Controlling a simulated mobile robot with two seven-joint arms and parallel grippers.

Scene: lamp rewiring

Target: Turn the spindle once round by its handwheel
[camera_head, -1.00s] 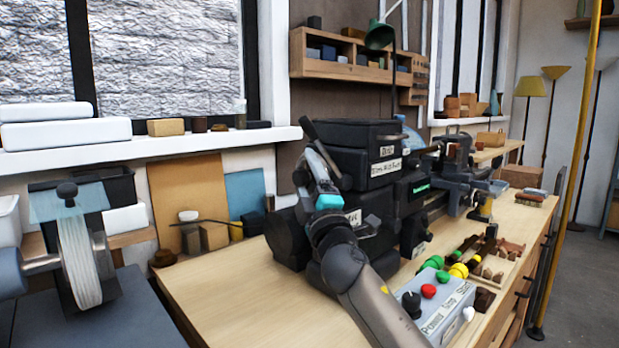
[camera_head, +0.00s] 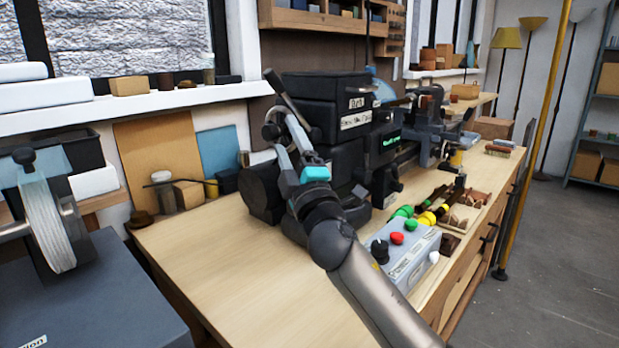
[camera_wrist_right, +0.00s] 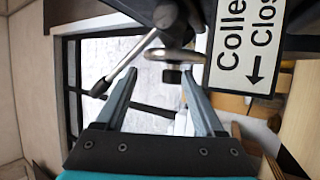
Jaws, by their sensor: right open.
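The black lathe headstock (camera_head: 325,85) stands on the bench. My right gripper (camera_wrist_right: 159,72) is open at its left end, below and beside a black-tipped lever (camera_head: 287,95). In the right wrist view, a metal handwheel (camera_wrist_right: 175,54) shows nearly edge-on just beyond the fingertips, near the right finger. A dark hub (camera_wrist_right: 172,76) shows below its rim, between the fingers. I cannot tell whether a finger touches the wheel. In the head view the arm and gripper cover much of this end of the spindle. My left gripper is not in view.
The lever (camera_wrist_right: 114,82) crosses near the left finger, and a "Colle… Clos…" sign (camera_wrist_right: 245,40) hangs close on the right. A grey control box (camera_head: 405,250) with coloured buttons stands at the bench front. The bench top (camera_head: 220,250) is clear at left.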

